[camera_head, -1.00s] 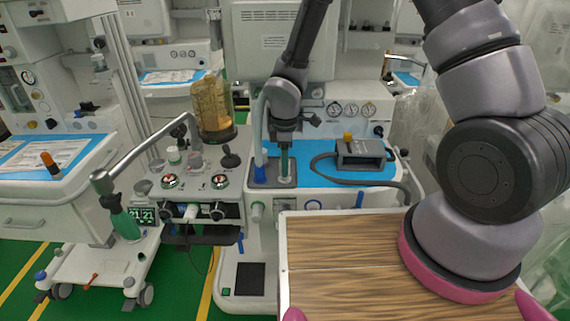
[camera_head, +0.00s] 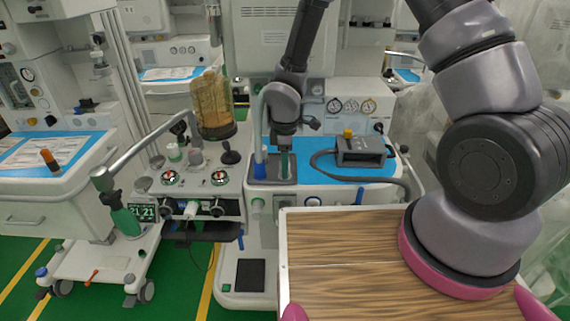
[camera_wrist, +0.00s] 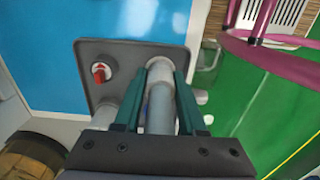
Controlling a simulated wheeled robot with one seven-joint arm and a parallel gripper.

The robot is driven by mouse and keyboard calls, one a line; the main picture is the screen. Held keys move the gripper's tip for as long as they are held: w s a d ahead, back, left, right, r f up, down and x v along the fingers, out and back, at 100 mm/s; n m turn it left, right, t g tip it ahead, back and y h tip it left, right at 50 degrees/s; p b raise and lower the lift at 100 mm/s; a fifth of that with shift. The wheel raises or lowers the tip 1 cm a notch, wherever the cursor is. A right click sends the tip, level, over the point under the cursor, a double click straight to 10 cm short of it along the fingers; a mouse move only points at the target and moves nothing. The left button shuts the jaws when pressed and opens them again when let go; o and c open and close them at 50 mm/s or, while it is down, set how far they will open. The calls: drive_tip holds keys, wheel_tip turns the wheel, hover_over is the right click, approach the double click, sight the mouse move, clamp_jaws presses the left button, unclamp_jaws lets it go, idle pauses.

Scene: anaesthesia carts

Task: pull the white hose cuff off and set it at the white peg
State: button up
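My gripper (camera_head: 284,172), with green fingers, points down over a dark grey plate (camera_head: 258,183) on the middle cart. The plate also fills the middle of the wrist view (camera_wrist: 92,50). There, a pale upright cylinder (camera_wrist: 161,105), which looks like the white cuff, stands between my two fingers (camera_wrist: 162,78). The fingertips lie close along its sides; whether they press on it is unclear. A second pale cylinder (camera_wrist: 131,103) stands left of it, partly behind the left finger. A red-tipped peg in a white ring (camera_wrist: 99,71) is at the plate's left. I cannot single out the white peg.
A blue fitting (camera_head: 260,170) stands close left of my fingers. A grey device (camera_head: 361,151) with a dark hose lies right on the blue mat (camera_head: 340,172). An amber canister (camera_head: 212,105) stands left. A wood-topped surface (camera_head: 340,260) is in front.

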drive_tip(key=o, duration=0.5)
wheel_tip(320, 180, up, 11)
drive_tip(key=shift+f, duration=0.1)
idle(0.4)
